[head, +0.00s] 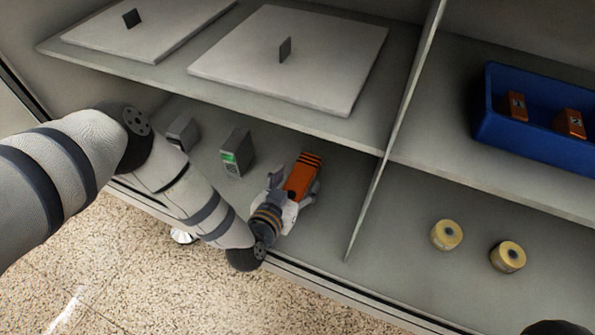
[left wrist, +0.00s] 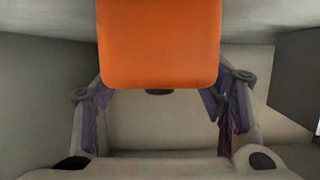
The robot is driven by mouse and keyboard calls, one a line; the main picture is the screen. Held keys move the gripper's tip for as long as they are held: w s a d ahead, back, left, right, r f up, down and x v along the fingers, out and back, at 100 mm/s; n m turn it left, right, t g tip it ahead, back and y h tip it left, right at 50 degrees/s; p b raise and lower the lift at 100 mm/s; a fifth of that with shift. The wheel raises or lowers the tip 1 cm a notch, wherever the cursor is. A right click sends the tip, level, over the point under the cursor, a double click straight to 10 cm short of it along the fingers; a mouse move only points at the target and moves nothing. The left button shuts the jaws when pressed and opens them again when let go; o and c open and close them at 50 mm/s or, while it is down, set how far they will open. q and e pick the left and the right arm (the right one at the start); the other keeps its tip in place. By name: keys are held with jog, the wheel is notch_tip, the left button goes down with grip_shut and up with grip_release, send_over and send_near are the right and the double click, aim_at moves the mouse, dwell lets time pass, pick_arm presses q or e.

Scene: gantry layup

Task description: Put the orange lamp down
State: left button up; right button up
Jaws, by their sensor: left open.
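The orange lamp (head: 303,174), with dark stripes at its far end, is in the lower left compartment of the shelf unit. It seems to rest on the lower shelf board (head: 340,205), though its underside is hidden. My left gripper (head: 295,189) is at the near end of the lamp, one finger on each side. In the left wrist view the lamp (left wrist: 160,45) fills the upper middle. The open fingers (left wrist: 163,105) stand apart at its lower left and right, and I cannot tell whether they touch it. My right gripper is not in view.
Grey devices (head: 237,152) (head: 183,133) stand left of the lamp. An upright divider (head: 392,135) is to its right. Pale panels with dark handles (head: 300,60) lie on the board above. A blue bin (head: 488,128) and two yellow rolls (head: 446,235) (head: 508,256) are further right.

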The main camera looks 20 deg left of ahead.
pick_arm(q)
jog(key=p+v, duration=0.4)
jog(key=v, duration=0.6)
jog(key=shift+s+r, duration=0.1)
jog(key=shift+r, duration=0.05)
jog(key=shift+s, duration=0.45)
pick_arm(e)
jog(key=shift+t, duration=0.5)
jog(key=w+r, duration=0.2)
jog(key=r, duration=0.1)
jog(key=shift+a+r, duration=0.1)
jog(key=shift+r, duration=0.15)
